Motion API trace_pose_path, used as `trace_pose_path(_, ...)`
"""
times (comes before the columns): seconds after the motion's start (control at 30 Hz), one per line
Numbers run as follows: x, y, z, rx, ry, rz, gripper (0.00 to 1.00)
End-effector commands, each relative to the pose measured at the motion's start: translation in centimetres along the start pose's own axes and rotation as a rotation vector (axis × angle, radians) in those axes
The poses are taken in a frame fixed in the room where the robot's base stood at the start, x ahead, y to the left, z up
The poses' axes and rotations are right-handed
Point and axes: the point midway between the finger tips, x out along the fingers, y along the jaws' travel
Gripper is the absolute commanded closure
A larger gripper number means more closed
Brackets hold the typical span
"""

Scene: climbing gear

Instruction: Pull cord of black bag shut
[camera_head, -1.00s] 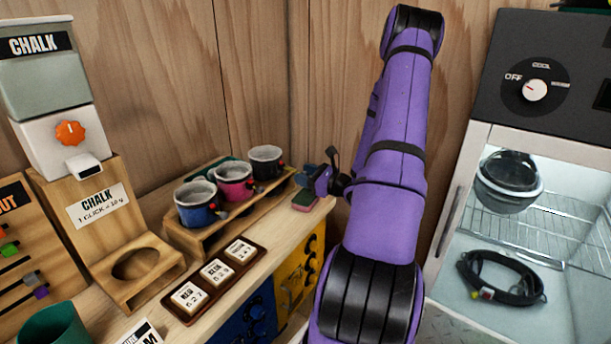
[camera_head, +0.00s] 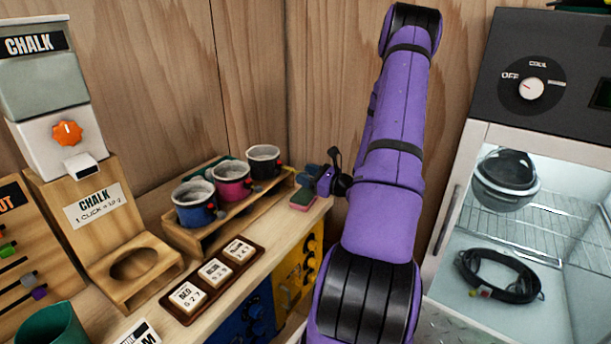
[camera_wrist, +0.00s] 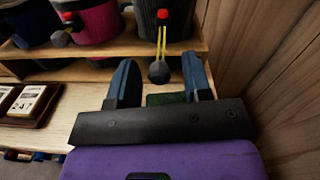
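The black bag (camera_head: 263,160) sits at the right end of a wooden rack, its pale rim open at the top. It also shows in the wrist view (camera_wrist: 163,14), where a red toggle (camera_wrist: 163,14) is on its side. Yellow cords (camera_wrist: 162,40) hang from the toggle to a grey ball (camera_wrist: 159,72). My gripper (camera_wrist: 159,66) is open, with one blue finger on each side of the ball; no finger appears to touch it. In the head view my gripper (camera_head: 309,171) is small, partly hidden, to the right of the black bag.
Blue (camera_head: 195,203) and pink (camera_head: 233,181) bags share the rack (camera_head: 212,233). A green-topped block (camera_head: 303,200) lies on the counter below my gripper. A wooden wall stands close on the right in the wrist view. A tray (camera_head: 257,262) with white tiles lies in front.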

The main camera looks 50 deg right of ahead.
Motion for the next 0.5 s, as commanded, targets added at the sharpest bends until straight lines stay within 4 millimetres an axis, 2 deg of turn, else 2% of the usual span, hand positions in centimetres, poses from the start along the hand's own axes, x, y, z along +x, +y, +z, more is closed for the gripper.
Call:
trace_pose_path(0.33,-0.2,0.0,0.0,0.0,-0.001,0.001,0.53)
trace_pose_path(0.5,-2.2,0.0,0.0,0.0,0.001,-0.001,0.53)
